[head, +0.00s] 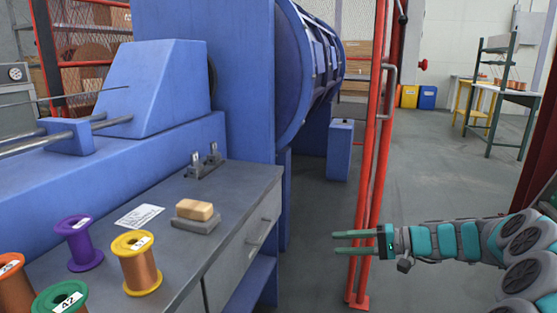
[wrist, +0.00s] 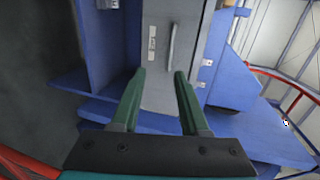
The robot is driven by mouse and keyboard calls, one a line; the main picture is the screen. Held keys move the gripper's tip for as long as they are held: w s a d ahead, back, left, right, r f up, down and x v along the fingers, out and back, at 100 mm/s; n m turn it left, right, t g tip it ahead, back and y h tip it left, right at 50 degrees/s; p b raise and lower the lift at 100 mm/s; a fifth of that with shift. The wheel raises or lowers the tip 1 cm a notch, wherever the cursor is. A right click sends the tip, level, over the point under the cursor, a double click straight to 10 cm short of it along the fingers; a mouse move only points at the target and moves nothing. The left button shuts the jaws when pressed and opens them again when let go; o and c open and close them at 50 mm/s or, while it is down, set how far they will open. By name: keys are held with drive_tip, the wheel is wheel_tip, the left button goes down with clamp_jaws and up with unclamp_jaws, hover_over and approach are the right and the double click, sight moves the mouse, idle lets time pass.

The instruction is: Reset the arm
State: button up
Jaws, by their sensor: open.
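My gripper (head: 352,242) is at the right of the head view, stretched out to the left from my grey and teal arm. Its two green fingers are apart and hold nothing. It is in front of the red posts, to the right of the grey workbench and apart from it. In the wrist view my gripper (wrist: 158,88) points at a grey cabinet front (wrist: 168,60) with a long handle, and the gap between the fingers is empty.
The workbench (head: 240,185) holds several wire spools, such as a yellow-rimmed one (head: 138,264), and a tan block (head: 195,209). A blue machine (head: 235,80) stands behind. Red posts (head: 376,160) rise beside my gripper. Open floor (head: 430,150) lies beyond.

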drive_tip(key=s+a+n+g+h, duration=0.2)
drive_tip(key=s+a+g+h, duration=0.1)
drive_tip(key=s+a, duration=0.55)
drive_tip(key=s+a+n+g+h, duration=0.25)
drive_tip(key=s+a+g, duration=0.2)
drive_tip(key=s, duration=0.75)
drive_tip(key=s+d+f+h, duration=0.1)
drive_tip(key=s+d+h, duration=0.2)
drive_tip(key=s, duration=0.4)
drive_tip(key=s+d+f+h+p, duration=0.1)
drive_tip(key=s+d+h, duration=0.2)
drive_tip(key=s, duration=0.4)
drive_tip(key=s+d+f+m+t+h, duration=0.1)
drive_tip(key=s+d+f+h, duration=0.1)
drive_tip(key=s, duration=0.5)
drive_tip(key=d+h, duration=0.1)
drive_tip(key=d, duration=0.1)
drive_tip(key=shift+d, duration=0.4)
